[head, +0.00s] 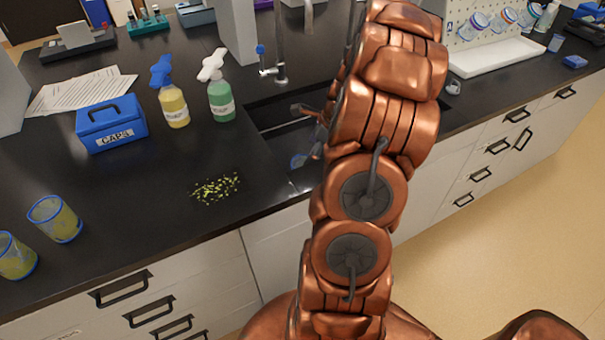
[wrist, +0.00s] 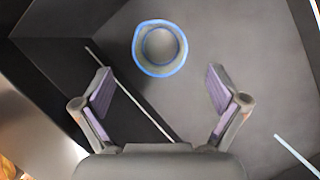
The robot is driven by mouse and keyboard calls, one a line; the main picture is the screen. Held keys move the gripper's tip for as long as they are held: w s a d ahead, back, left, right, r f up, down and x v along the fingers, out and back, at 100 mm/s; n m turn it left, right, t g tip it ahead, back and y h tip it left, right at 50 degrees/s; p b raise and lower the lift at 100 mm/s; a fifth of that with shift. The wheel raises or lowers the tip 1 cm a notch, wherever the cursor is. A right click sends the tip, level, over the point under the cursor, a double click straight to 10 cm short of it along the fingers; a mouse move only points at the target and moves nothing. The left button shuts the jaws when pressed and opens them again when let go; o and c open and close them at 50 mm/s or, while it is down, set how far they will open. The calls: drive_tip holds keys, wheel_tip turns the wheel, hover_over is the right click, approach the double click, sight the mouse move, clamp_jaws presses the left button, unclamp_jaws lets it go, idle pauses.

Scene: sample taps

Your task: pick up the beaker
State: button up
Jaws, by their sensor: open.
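A clear beaker (wrist: 160,70) with a blue rim shows in the wrist view, upright and seen from above, on a dark grey surface. In the head view a small blue-edged piece (head: 298,161) shows in the sink beside my arm; it looks like the same beaker, mostly hidden. My gripper (wrist: 159,90) is open and empty in the wrist view. The beaker appears ahead of the fingertips, centred between them, and no finger touches it. In the head view my arm largely covers the gripper.
The sink (head: 270,115) has a tap (head: 276,70) behind it. Two dirty blue-rimmed beakers (head: 57,220) (head: 16,257) stand at the left. A blue caps box (head: 110,124), two spray bottles (head: 172,100) (head: 219,95) and yellow-green bits (head: 216,188) are on the counter.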

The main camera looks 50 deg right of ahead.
sight(302, 163)
drive_tip(key=shift+p+x, duration=1)
drive_tip(key=shift+x, duration=2.2)
drive_tip(key=shift+a, duration=0.1)
drive_tip(key=c, duration=1.1)
drive_tip(key=shift+r, duration=0.15)
